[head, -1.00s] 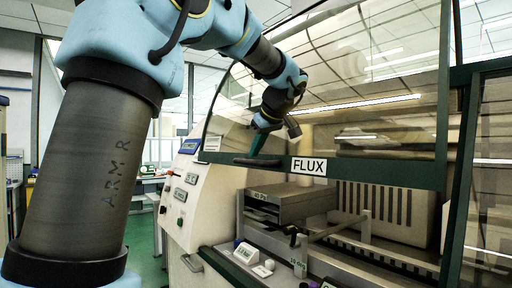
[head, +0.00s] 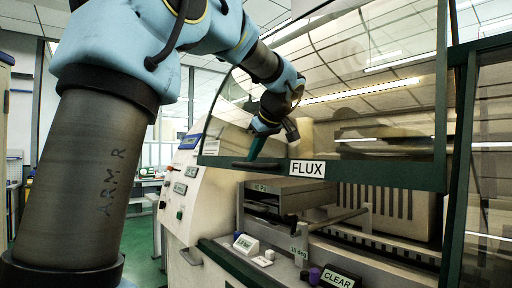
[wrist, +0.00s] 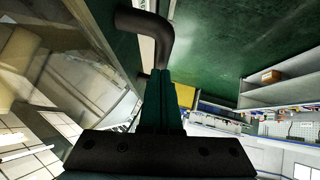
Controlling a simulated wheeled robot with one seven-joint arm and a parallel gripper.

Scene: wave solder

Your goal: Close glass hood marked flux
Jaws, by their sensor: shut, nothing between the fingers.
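The glass hood (head: 390,110) has a dark green frame and a white FLUX label (head: 308,169) on its lower bar. It is raised, with an open gap between that bar and the machine deck. A black handle (head: 252,165) sits on the bar left of the label. My gripper (head: 255,152) is at this handle, pointing down. In the wrist view the green fingers of my gripper (wrist: 160,85) are together, their tips close to the bent black handle (wrist: 150,30). Nothing shows between them. Whether they touch the handle is not clear.
Below the hood are a metal box (head: 290,194), a slotted panel (head: 385,205) and a deck with a CLEAR sign (head: 336,278). A control panel (head: 180,190) stands to the left. A green post (head: 458,170) borders the hood at right. Green floor (head: 145,250) is open at left.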

